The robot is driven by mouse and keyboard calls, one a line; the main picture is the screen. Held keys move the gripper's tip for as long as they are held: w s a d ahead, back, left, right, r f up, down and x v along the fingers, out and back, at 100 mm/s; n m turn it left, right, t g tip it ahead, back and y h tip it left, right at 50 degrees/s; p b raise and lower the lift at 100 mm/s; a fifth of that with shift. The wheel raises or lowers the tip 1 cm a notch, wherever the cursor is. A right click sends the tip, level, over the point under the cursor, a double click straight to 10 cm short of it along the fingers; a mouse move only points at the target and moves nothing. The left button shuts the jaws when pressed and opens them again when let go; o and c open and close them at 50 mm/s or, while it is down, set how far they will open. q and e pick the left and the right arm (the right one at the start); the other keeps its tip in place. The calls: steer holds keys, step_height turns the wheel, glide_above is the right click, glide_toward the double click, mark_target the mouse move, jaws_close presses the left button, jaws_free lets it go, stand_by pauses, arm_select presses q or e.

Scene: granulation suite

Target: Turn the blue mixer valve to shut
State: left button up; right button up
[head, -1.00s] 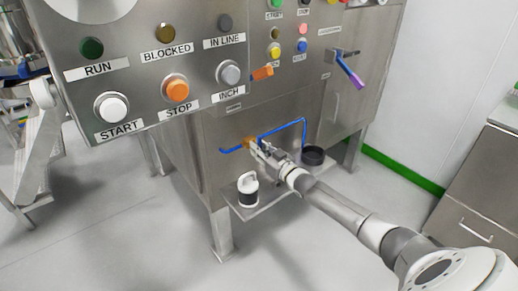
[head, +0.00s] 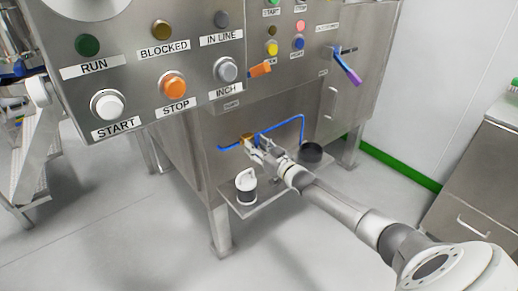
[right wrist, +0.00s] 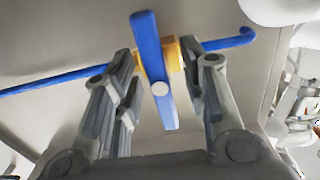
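The blue valve handle (right wrist: 152,60) is a flat bar with a pale round pivot. It stands on a brass-coloured valve body (right wrist: 173,57) and lies across the blue pipe (right wrist: 238,40), roughly square to it. In the head view the valve body (head: 247,139) sits low on the steel machine front, with the blue pipe (head: 303,128) bending down at right. My right gripper (head: 257,148) is at the valve. In the right wrist view its fingers stand open on either side of the handle, with gaps on both sides. My left gripper is not in view.
A steel shelf (head: 262,201) below the valve carries a white-and-black container (head: 246,185) and a dark round cup (head: 311,153), close to my right arm. The button panel (head: 140,65) overhangs above. A steel cabinet (head: 480,190) stands at right. Floor between is clear.

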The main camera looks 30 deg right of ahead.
steer(key=s, duration=1.2)
steer(key=shift+d, duration=0.45)
